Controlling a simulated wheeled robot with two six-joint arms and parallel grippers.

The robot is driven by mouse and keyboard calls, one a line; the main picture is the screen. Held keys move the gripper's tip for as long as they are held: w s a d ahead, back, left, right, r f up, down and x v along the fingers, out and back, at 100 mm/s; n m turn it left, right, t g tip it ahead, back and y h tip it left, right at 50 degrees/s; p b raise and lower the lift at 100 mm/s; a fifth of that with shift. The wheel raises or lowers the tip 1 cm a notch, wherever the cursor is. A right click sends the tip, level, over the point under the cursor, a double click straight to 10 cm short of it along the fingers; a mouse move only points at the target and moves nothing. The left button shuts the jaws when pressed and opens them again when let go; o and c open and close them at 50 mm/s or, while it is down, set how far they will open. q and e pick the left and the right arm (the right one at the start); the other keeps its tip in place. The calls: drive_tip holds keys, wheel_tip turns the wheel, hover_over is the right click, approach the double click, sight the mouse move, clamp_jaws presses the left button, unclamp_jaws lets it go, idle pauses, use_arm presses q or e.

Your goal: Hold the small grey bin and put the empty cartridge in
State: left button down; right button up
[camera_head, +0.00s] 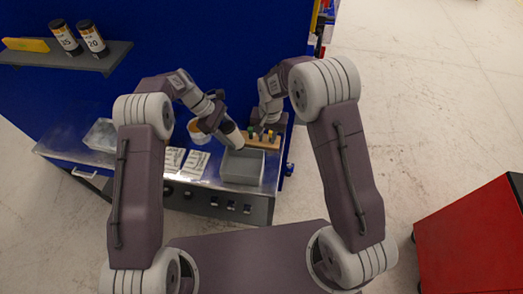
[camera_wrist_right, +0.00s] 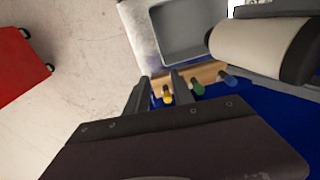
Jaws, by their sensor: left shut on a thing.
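The small grey bin (camera_head: 242,168) stands upright on the bench near its right end, with its top open. It also shows in the right wrist view (camera_wrist_right: 192,35), and its visible inside looks empty. My left gripper (camera_head: 217,124) is shut on a pale cylindrical cartridge (camera_head: 232,136) with dark ends, tilted, just above the bin's back left. The cartridge also shows in the right wrist view (camera_wrist_right: 258,48). My right gripper (camera_wrist_right: 160,80) is open behind the bin, over a wooden rack, apart from the bin. A yellow-topped peg shows between its fingers.
The wooden rack (camera_head: 262,143) with several coloured pegs stands directly behind the bin. White cards (camera_head: 195,163) and a clear box (camera_head: 101,134) lie left on the bench. A red cabinet (camera_head: 472,240) stands right.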

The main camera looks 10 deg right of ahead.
sight(246, 166)
drive_tip(key=shift+n+g, duration=0.4)
drive_tip(key=shift+g, duration=0.2)
drive_tip(key=s+f, duration=0.1)
drive_tip(key=s+a+f, duration=0.1)
drive_tip(key=f, duration=0.1)
drive_tip(key=s+a+f, duration=0.1)
drive_tip(key=f, duration=0.1)
drive_tip(key=shift+a, duration=0.1)
wheel_tip(246, 166, down, 12)
drive_tip(key=shift+w, duration=0.1)
clamp_jaws()
idle(0.8)
